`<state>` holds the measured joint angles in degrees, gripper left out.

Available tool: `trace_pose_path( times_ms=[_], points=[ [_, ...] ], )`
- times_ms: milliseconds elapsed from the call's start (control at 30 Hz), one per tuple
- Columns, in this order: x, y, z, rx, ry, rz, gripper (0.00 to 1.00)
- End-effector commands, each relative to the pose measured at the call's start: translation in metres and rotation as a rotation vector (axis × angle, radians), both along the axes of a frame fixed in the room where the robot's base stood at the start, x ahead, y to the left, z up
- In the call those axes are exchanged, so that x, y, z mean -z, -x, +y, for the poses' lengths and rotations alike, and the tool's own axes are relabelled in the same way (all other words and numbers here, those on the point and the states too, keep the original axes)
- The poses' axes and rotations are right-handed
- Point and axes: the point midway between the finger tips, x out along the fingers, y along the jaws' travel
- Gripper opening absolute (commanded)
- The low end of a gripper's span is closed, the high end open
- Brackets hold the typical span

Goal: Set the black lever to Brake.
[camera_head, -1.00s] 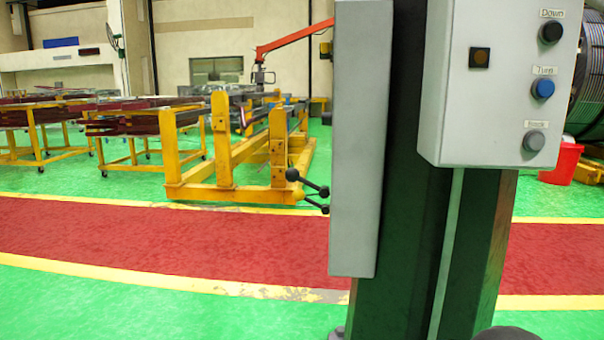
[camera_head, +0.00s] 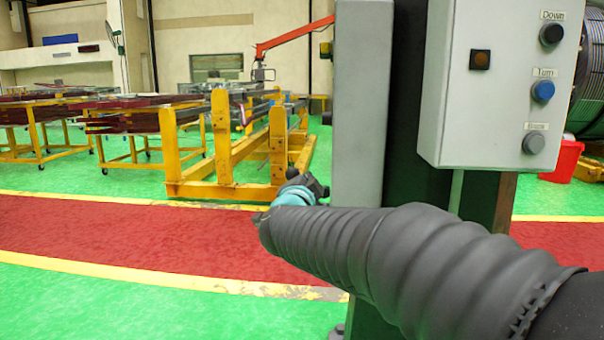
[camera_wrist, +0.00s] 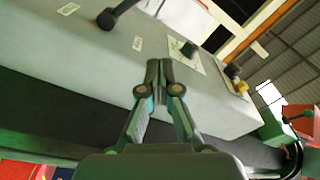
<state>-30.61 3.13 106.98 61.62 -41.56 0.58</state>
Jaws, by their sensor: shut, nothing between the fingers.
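In the wrist view a black lever with a ball end (camera_wrist: 107,18) stands out from the grey box (camera_wrist: 70,60) at the upper left, by a small white label. In the head view my gripper (camera_head: 316,184) is beside the box's left edge, and my arm hides the levers there.
A black knob (camera_wrist: 190,48) and a yellow knob (camera_wrist: 241,87) stick out from the box in the wrist view. A grey button panel (camera_head: 495,90) hangs on the green column at right. A yellow frame (camera_head: 225,150) stands behind. Open floor lies to the left.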

Motion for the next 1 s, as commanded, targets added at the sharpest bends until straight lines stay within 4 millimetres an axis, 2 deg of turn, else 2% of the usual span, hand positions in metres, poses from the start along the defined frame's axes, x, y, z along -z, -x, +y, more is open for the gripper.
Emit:
trace_pose_path(
  times_ms=[333,467,567,1000],
  points=[
    [0.0,-0.001,0.0,0.006,-0.003,-0.002,0.0],
    [0.0,-0.008,-0.001,0.007,-0.002,-0.001,0.0],
    [-0.001,-0.02,-0.002,0.007,-0.001,-0.001,0.0],
    [-0.004,-0.1,-0.01,0.007,-0.003,0.0,0.0]
  ],
)
